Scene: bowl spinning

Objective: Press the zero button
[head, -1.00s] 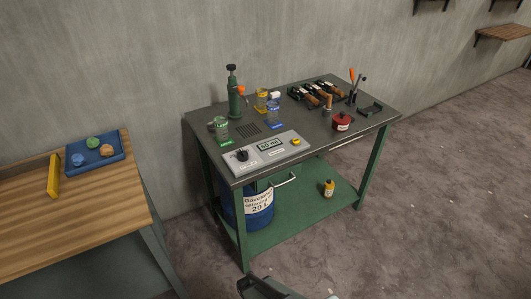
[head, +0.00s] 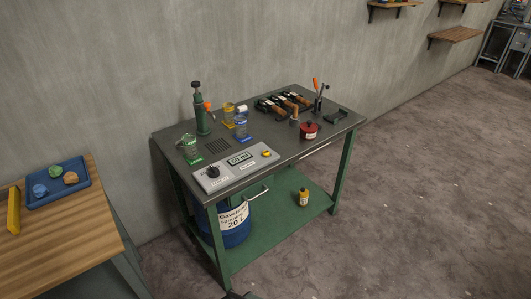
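A grey control panel (head: 225,174) lies at the front left of the dark-topped green workbench (head: 290,148). It carries a black knob (head: 212,172), a small display (head: 239,158) and a yellow button (head: 266,153) at its right end. The labels are too small to read, so I cannot tell for sure which control is the zero button. Only a dark sliver of what may be my arm shows at the bottom edge. My gripper's fingers are not in view.
A blue drum (head: 232,222) and a yellow bottle (head: 303,197) are below. A wooden table (head: 75,238) is at left. Floor on the right is clear.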

